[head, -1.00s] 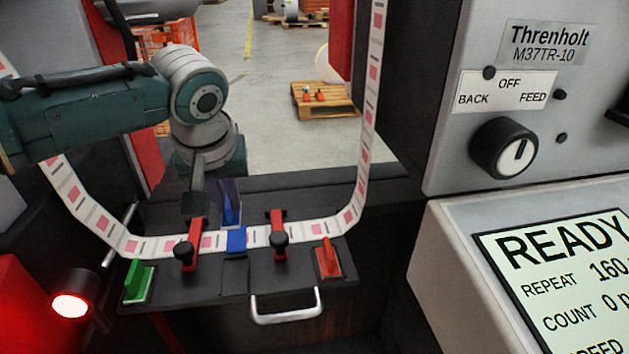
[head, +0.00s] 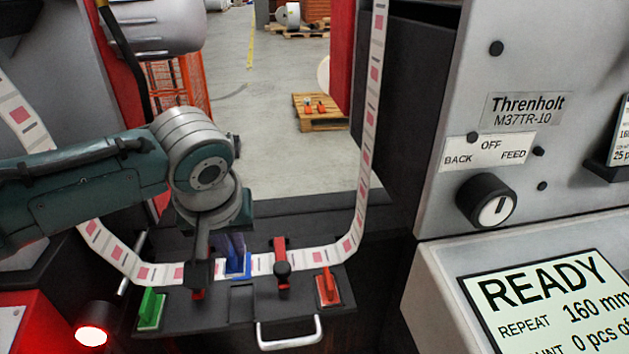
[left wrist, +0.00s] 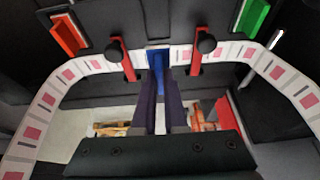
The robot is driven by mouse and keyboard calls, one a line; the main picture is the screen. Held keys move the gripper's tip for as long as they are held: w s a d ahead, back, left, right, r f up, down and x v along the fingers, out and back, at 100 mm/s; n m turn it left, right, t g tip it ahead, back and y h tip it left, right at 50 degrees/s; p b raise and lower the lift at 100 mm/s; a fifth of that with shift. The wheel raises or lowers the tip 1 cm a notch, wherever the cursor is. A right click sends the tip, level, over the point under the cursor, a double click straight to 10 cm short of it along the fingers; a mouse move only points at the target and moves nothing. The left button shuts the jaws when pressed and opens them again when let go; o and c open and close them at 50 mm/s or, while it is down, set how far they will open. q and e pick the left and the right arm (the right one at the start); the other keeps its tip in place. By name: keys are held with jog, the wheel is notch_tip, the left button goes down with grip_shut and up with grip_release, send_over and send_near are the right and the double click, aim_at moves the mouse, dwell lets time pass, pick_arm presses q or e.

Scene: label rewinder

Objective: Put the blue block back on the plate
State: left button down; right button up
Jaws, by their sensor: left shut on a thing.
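In the left wrist view the fingers (left wrist: 157,100) meet at the blue block (left wrist: 157,66). I cannot tell whether its base touches the web or hangs just above it. A green block (head: 150,308) stands at the plate's front left, and a red block (head: 328,288) at its right. My right gripper is not in view.
The label web (head: 313,259) crosses the plate under two red clamps with black knobs, one (head: 281,262) right of the blue block, the other mostly behind my left gripper. A pale handle (head: 289,333) sticks out in front. A lit red lamp (head: 92,336) is at the left.

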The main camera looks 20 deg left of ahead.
aim_at(234, 276)
pick_arm(q)
jog(key=shift+s+d, duration=0.3)
jog(key=shift+s, duration=0.3)
jog(key=shift+s+d, duration=0.3)
jog(key=shift+s, duration=0.25)
jog(key=shift+f, duration=0.1)
notch_tip(234, 276, down, 3)
jog(key=b, duration=0.4)
jog(key=shift+f, duration=0.15)
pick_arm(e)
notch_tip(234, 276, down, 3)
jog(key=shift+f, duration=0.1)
pick_arm(q)
jog(key=shift+f, duration=0.2)
jog(key=shift+f, duration=0.1)
jog(key=shift+f+b, duration=0.4)
jog(key=shift+f, duration=0.45)
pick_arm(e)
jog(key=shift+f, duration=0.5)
pick_arm(q)
jog(key=shift+f, duration=0.1)
jog(key=shift+f, duration=0.3)
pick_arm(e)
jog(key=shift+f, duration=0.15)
